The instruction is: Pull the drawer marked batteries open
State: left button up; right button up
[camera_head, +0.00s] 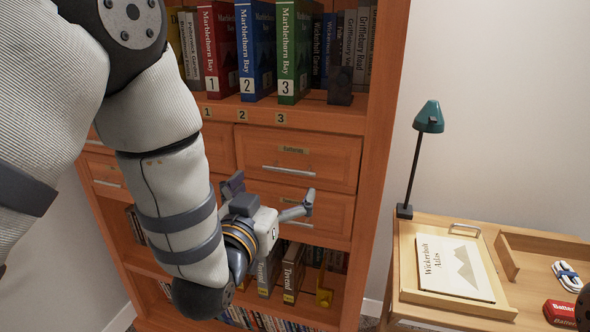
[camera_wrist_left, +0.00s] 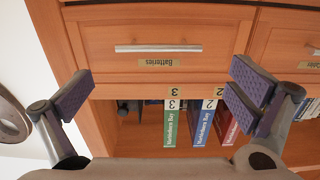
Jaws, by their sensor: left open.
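The batteries drawer (camera_head: 325,164) is a wooden drawer front with a small label at its top and a silver bar handle (camera_head: 291,170). It looks shut, flush with the cabinet. My left gripper (camera_head: 271,194) is open and empty, in front of the cabinet and below the handle in the head view. In the left wrist view, which is upside down, the drawer (camera_wrist_left: 225,30) and its handle (camera_wrist_left: 158,48) lie beyond the two spread fingers (camera_wrist_left: 165,92), with a visible gap and no contact. My right gripper is not in view.
Numbered red, blue and green books (camera_head: 262,55) stand on the shelf above. Another drawer (camera_head: 325,212) is below. At right, a side table (camera_head: 410,290) holds a teal lamp (camera_head: 429,118), an atlas (camera_head: 453,268) in a tray, a cable (camera_head: 567,274) and a red battery box (camera_head: 560,313).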

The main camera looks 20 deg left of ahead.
aim_at(288, 172)
pick_arm(q)
jog(key=w, duration=0.7)
jog(key=shift+w+d+f+b, duration=0.1)
jog(key=shift+d+f+b, duration=0.05)
jog(key=shift+f+b, duration=0.15)
jog(key=shift+w+r, duration=0.15)
jog(key=shift+w, duration=0.25)
jog(key=c, duration=1.3)
jog(key=shift+c, duration=0.5)
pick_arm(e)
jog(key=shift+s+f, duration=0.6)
